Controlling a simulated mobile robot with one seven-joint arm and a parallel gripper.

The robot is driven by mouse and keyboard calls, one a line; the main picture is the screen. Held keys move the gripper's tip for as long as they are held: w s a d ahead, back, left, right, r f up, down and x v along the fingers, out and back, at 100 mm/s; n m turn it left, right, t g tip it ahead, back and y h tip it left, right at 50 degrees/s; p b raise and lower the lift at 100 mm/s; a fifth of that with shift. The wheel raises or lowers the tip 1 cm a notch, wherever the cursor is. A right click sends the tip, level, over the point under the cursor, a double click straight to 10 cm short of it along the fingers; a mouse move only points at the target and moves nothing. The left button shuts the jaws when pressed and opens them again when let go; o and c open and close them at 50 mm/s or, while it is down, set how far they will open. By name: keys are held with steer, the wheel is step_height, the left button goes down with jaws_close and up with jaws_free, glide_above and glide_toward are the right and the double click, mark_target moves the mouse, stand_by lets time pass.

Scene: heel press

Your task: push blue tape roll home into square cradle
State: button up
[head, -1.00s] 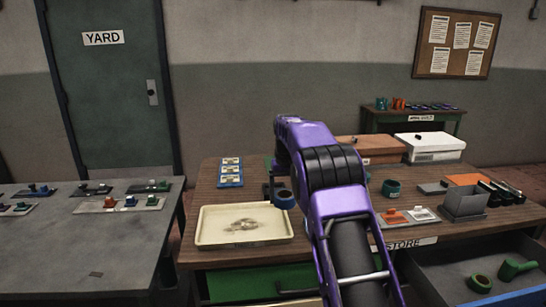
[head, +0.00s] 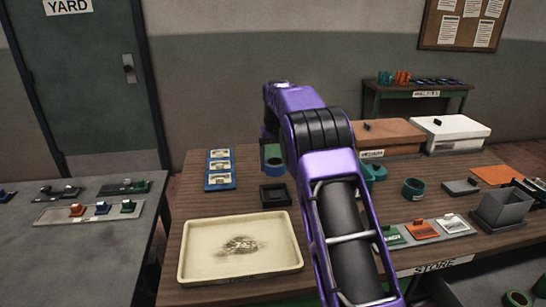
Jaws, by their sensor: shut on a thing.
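My gripper (head: 270,140) is partly hidden behind my purple arm, above the wooden table. It is shut on the blue tape roll (head: 273,163), which shows small just below it with a greenish patch at its middle. The dark square cradle (head: 273,194) sits on the table just below the roll in the picture, behind the cream tray. The roll looks apart from the cradle. How far above or behind it the roll is, I cannot tell. The fingertips are too small to make out.
The cream tray (head: 193,270) with a dark smudge lies in front of the cradle. Blue-framed cards (head: 219,169) lie to its left. Bare wood surrounds the cradle's left side.

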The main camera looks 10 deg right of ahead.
steer(key=shift+s+f+b, duration=0.1)
steer(key=shift+f+b, duration=2.35)
steer(key=shift+b, duration=0.05)
steer(key=shift+f, duration=0.35)
steer(key=shift+f, duration=0.6)
steer(key=shift+f, duration=0.75)
steer(key=shift+s+f, duration=0.15)
steer(key=shift+f, duration=0.15)
steer(key=o, duration=1.2)
steer(key=shift+f, duration=0.1)
steer(key=shift+c, duration=0.2)
